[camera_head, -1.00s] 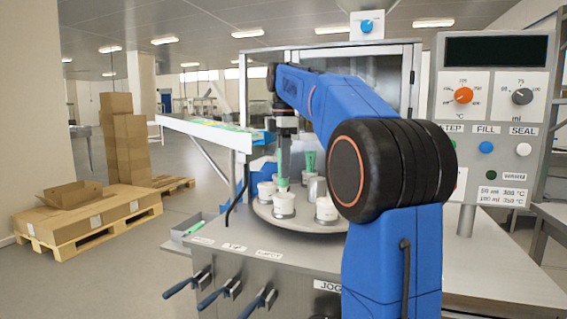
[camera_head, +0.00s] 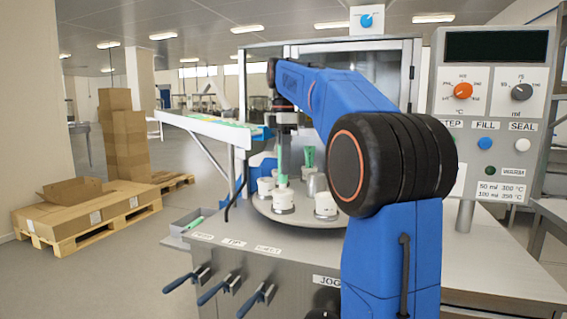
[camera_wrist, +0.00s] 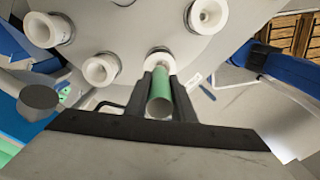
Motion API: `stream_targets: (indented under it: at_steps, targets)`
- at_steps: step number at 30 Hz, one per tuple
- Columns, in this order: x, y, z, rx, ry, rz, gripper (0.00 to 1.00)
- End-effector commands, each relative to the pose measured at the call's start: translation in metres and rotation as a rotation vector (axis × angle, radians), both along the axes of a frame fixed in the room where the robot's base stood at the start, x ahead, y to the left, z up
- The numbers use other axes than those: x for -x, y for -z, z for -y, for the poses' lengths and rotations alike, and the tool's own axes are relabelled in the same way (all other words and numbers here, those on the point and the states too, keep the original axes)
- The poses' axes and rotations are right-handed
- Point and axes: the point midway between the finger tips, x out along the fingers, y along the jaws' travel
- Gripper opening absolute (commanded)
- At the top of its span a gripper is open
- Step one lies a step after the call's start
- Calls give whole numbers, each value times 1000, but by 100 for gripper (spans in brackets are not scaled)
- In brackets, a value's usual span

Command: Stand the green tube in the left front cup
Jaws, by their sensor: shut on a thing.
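The green tube (camera_head: 283,159) is upright in my gripper (camera_wrist: 165,92), whose fingers are shut on its sides. It also shows between the fingers in the wrist view (camera_wrist: 160,98). The tube's lower end is over or at the mouth of a white cup (camera_wrist: 160,60); I cannot tell how far inside it is. In the head view the tube stands behind the left front cup (camera_head: 283,200) or in line with it. Another white cup (camera_head: 326,204) stands to the right, and one (camera_head: 265,187) to the left.
The cups sit on a round grey turntable (camera_head: 300,222). Another green tube (camera_head: 308,158) stands at the back of it. A grey tray (camera_head: 190,219) with a green tube is at the left. Levers (camera_head: 210,292) stick out in front. A control panel (camera_head: 492,120) stands right.

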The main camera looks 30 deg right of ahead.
Motion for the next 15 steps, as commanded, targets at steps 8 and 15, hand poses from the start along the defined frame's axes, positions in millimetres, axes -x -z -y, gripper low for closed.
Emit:
stream_targets:
  at_steps: [8,15]
  targets:
    - [0,8,0,0,0,0,2]
    - [0,14,0,0,0,0,2]
